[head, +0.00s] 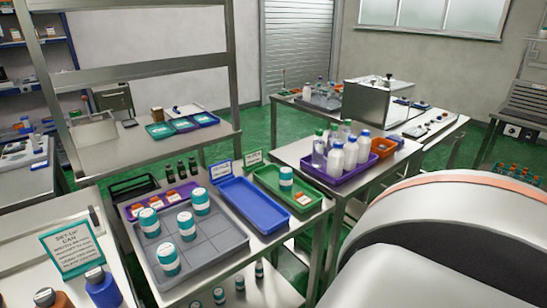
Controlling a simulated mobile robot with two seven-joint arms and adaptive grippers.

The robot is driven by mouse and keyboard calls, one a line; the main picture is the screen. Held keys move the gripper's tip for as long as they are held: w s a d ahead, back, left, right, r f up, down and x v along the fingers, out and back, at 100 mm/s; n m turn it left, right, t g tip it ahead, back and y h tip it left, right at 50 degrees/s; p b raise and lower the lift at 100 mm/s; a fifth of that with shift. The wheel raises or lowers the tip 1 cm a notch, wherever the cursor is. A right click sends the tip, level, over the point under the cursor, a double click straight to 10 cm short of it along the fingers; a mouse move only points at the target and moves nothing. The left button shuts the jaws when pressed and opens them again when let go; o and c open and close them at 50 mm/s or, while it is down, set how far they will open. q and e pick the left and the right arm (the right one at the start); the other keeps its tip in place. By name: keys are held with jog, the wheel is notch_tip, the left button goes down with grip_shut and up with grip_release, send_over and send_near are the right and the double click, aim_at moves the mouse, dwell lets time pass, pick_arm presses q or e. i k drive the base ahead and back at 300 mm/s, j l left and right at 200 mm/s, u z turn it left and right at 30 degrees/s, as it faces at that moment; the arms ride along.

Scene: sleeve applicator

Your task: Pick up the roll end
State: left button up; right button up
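I cannot make out a roll end anywhere in the head view. Several white cans with teal bands, such as this can (168,260), stand upright in a grey compartment tray (228,236) on the near table. One more banded can (286,178) stands in a green tray (310,206). A small purple tray (134,211) behind the grey one holds several orange-and-white pieces (156,203), too small to identify. Neither of my grippers is in view. A large white curved body, which may be mine, covers the lower right and hides what lies behind it.
An empty blue tray (252,204) lies between the grey and green trays. A purple tray (338,182) of bottles stands on the table to the right. A "set-up can" sign (70,250) and a blue bottle (102,289) stand at the left front. Green floor shows between tables.

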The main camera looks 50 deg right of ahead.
aim_at(285, 173)
jog(key=z, duration=1.75)
jog(key=i+l, duration=0.15)
jog(key=l, duration=0.2)
jog(key=i+l, duration=0.1)
jog(key=l, duration=0.25)
jog(key=i+l, duration=0.15)
jog(key=l, duration=0.2)
jog(key=i+l+u, duration=0.1)
jog(key=l+u, duration=0.15)
jog(key=l, duration=0.15)
jog(key=i+l+u, duration=0.1)
jog(key=l+u, duration=0.15)
jog(key=l, duration=0.2)
